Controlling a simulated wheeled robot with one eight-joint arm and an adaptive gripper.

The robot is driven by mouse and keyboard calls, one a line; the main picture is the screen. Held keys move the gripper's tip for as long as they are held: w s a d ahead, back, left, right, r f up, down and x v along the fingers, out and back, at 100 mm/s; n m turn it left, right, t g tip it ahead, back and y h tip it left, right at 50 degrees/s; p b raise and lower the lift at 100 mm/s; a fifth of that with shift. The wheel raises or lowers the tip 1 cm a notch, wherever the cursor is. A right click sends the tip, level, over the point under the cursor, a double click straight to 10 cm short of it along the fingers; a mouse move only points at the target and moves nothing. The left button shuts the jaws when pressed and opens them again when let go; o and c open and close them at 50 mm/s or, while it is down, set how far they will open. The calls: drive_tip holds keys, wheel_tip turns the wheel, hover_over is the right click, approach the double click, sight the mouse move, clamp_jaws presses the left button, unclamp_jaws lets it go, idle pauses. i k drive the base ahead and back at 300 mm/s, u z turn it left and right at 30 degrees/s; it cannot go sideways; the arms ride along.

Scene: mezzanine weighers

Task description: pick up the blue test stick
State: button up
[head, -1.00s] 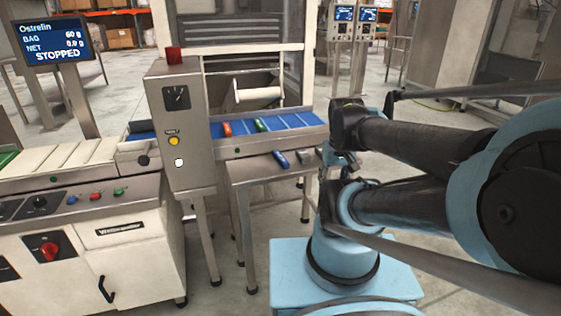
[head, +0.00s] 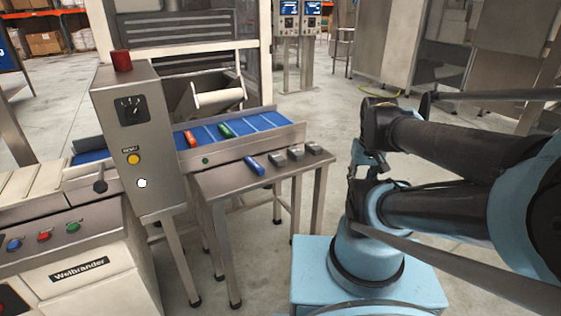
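The blue test stick (head: 253,165) lies on the small steel side table (head: 232,182), near the table's left part and close to its back edge. Its body is blue and its near end looks pale. My folded arm is at the right, and its wrist end with my gripper (head: 369,168) hangs to the right of the table, apart from the stick. The gripper is small and dark against the arm, and its fingers cannot be made out.
Behind, a blue conveyor (head: 262,122) carries a red stick (head: 190,138) and a green stick (head: 225,130). A steel control box (head: 130,140) stands left of the table. Floor is open right of the table.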

sight(254, 164)
drive_tip(key=z, duration=1.3)
drive_tip(key=k, duration=2.5)
drive_tip(key=u, duration=0.7)
drive_tip(key=i, duration=1)
